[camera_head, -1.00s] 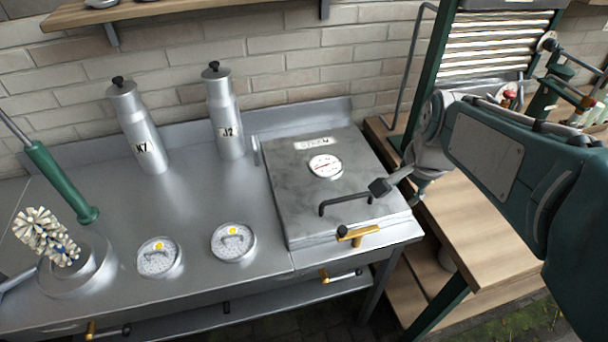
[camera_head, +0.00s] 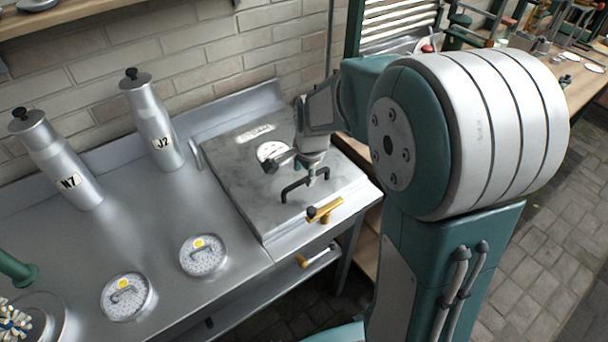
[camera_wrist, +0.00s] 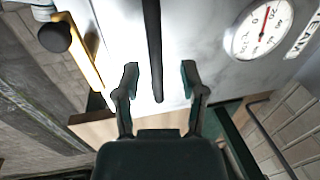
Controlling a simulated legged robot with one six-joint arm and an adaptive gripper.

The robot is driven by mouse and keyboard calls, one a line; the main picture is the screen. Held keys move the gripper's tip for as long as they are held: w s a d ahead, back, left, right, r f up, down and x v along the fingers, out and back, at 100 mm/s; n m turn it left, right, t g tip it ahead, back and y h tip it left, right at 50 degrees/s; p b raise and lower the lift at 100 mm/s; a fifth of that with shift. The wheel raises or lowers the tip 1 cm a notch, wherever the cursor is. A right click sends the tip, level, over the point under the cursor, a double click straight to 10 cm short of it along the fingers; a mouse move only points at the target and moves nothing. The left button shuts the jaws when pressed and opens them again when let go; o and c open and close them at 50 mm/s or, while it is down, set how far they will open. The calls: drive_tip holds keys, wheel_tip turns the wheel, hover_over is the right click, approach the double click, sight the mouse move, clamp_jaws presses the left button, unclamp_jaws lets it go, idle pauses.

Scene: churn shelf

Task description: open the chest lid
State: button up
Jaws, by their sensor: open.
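The chest (camera_head: 235,175) is a grey metal box with a flat lid, built into the steel counter. Its lid carries a round dial (camera_head: 270,150), a label and a black bar handle (camera_head: 291,190) near the front edge. A brass latch with a black knob (camera_head: 324,210) sits at the front of the lid. The lid is down. My gripper (camera_head: 302,168) is above the lid, close to the handle. In the wrist view its two fingers (camera_wrist: 160,80) are apart, with the dark handle bar (camera_wrist: 152,45) lying between them; contact is not visible. The latch (camera_wrist: 80,50) shows at upper left there.
Two metal bottles (camera_head: 152,125) stand left of the chest. A brick wall (camera_head: 200,60) is behind. A wooden bench is to the right, partly hidden by my arm.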

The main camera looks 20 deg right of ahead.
drive_tip(key=shift+a+f, duration=0.15)
drive_tip(key=shift+f, duration=0.45)
drive_tip(key=shift+w+d+f, duration=0.1)
drive_tip(key=shift+d+f, duration=0.2)
drive_tip(key=shift+d, duration=0.75)
drive_tip(key=shift+a, duration=0.2)
clamp_jaws()
drive_tip(key=shift+a, duration=0.3)
drive_tip(key=shift+d, duration=0.1)
